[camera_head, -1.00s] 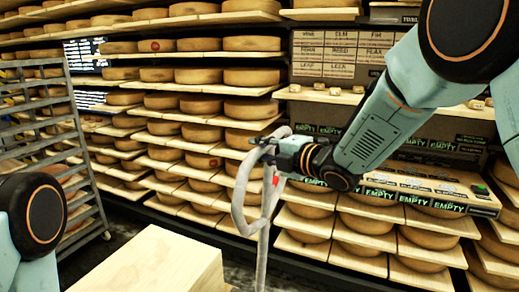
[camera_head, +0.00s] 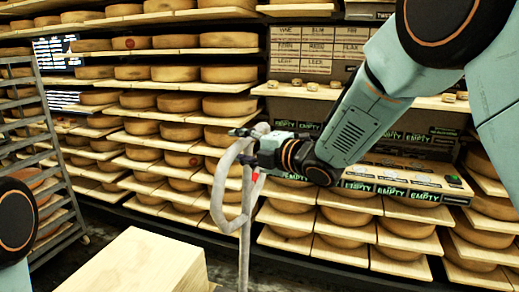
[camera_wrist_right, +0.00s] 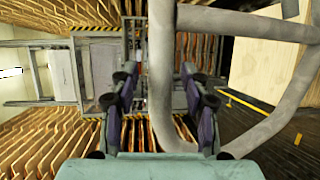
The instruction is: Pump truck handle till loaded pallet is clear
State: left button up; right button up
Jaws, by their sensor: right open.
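The truck handle (camera_head: 217,192) is a grey tube bent into a closed loop on an upright shaft, which stands near the middle of the head view. My right gripper (camera_head: 243,140) is at the upper part of the loop. In the right wrist view, a grey tube of the handle (camera_wrist_right: 161,75) runs between the two spread fingers of my right gripper (camera_wrist_right: 158,100). I cannot tell whether either finger touches it. A pale wooden block (camera_head: 135,262) shows at the bottom of the head view; no pallet shows under it. My left gripper is out of view.
Shelves of cheese wheels (camera_head: 228,74) fill the back wall. A grey metal rack (camera_head: 45,150) stands at the left. Boxes marked empty (camera_head: 400,185) sit on a shelf behind my right arm. Dark floor (camera_head: 110,222) shows between the rack and the block.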

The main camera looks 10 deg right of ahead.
jog(key=v, duration=1.1)
jog(key=shift+s, duration=0.15)
dwell(0.4)
dwell(0.6)
